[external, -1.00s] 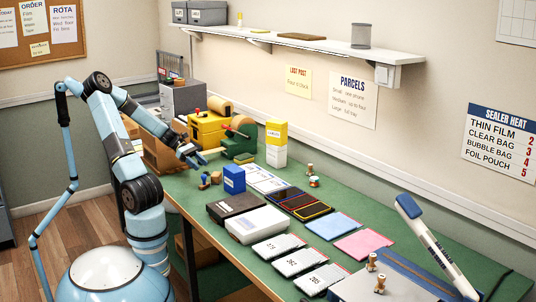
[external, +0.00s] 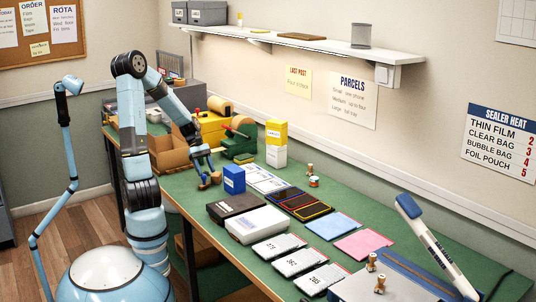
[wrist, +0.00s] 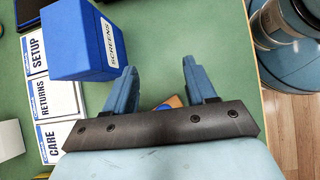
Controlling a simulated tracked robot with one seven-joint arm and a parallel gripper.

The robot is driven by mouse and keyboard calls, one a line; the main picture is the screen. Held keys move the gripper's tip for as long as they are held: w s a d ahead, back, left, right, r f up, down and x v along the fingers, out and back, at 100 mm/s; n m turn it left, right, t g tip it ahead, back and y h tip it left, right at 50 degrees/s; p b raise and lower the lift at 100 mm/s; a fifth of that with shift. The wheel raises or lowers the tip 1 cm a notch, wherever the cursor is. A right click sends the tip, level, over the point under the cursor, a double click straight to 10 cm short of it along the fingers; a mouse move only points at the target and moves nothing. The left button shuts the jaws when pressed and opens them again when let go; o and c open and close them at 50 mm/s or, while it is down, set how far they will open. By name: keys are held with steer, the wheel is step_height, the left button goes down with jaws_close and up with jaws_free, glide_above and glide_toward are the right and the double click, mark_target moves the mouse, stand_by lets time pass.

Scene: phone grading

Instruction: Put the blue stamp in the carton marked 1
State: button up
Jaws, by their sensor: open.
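My gripper (external: 205,168) is low over the bench's left front edge, beside the blue SCREENS box. In the wrist view its two blue fingers (wrist: 155,75) are spread apart, with green mat between their tips. A small blue and orange-brown thing (wrist: 172,102), perhaps the blue stamp, shows between the fingers near the palm, mostly hidden by the gripper. A wooden-coloured piece (external: 211,181) shows under the gripper in the external view; I cannot tell which stamp it is. Brown open cartons (external: 168,155) stand left of the gripper; no number on them is readable.
The blue SCREENS box (wrist: 80,45) stands close to the left finger; it is also in the external view (external: 233,180). White cards (wrist: 62,112) lie beyond it. Yellow (external: 208,130) and green (external: 240,140) machines stand behind.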

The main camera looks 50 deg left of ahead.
steer(key=s+d+r+m+t+y, duration=0.2)
steer(key=s+d+r+m+y, duration=0.2)
steer(key=r+m, duration=0.4)
steer(key=s+d+r+m+t+y, duration=0.3)
steer(key=s+d+r+m, duration=0.4)
steer(key=r, duration=0.5)
steer(key=shift+d+m+y, duration=0.4)
steer(key=shift+d+m, duration=0.45)
steer(key=shift+m, duration=0.05)
steer(key=shift+o, duration=0.3)
steer(key=shift+s+r+m, duration=0.25)
steer(key=shift+s+m, duration=0.05)
steer(key=shift+s, duration=0.1)
